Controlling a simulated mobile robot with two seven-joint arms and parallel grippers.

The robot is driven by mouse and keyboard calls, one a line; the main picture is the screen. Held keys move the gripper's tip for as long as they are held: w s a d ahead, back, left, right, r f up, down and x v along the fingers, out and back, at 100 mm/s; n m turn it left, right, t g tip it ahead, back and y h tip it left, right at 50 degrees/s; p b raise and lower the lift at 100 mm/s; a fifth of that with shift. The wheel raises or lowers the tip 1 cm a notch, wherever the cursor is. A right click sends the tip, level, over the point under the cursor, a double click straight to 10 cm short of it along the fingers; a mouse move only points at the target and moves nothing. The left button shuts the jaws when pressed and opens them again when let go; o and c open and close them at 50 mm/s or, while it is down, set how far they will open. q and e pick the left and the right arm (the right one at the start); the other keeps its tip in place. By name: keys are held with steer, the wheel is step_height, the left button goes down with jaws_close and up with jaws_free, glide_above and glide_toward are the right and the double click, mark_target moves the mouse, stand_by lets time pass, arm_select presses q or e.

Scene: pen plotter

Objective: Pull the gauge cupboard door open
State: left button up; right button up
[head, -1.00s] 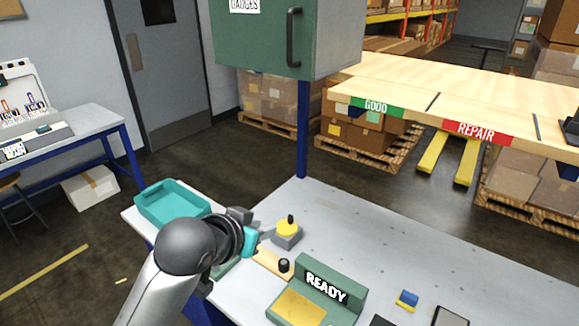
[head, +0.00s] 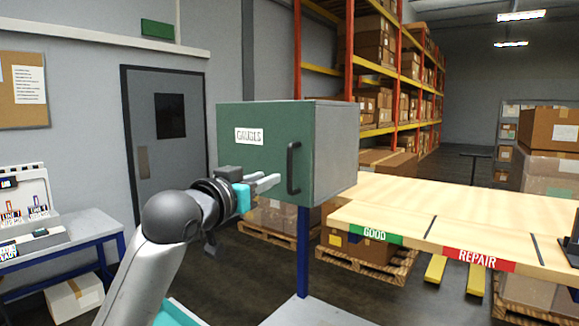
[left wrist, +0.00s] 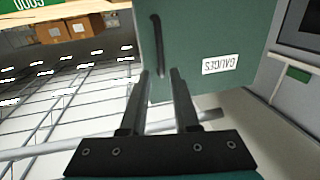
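The green gauge cupboard (head: 335,150) stands on a blue post, with its door (head: 262,123) shut. The door carries a white GAUGES label (head: 249,136) and a dark vertical bar handle (head: 293,168) near its right edge. My left gripper (head: 272,183) is in front of the door, just left of the handle in the head view. My right gripper is not in view.
A wooden shelf (head: 400,205) with GOOD and REPAIR labels runs right of the cupboard. The grey bench (head: 300,312) is below, with a teal tray (head: 176,314) at the lower left. A side table (head: 70,240) stands at left.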

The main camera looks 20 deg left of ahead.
mark_target(288, 169)
arm_select(q)
steer(key=w+p, duration=0.1)
steer(key=w, duration=0.3)
steer(key=w+d+p, duration=0.1)
steer(key=w, duration=0.2)
steer(key=w+p, duration=0.1)
steer(key=w, duration=0.3)
steer(key=shift+w+d, duration=0.3)
steer(key=shift+d, duration=0.1)
jaws_close()
stand_by(1.1)
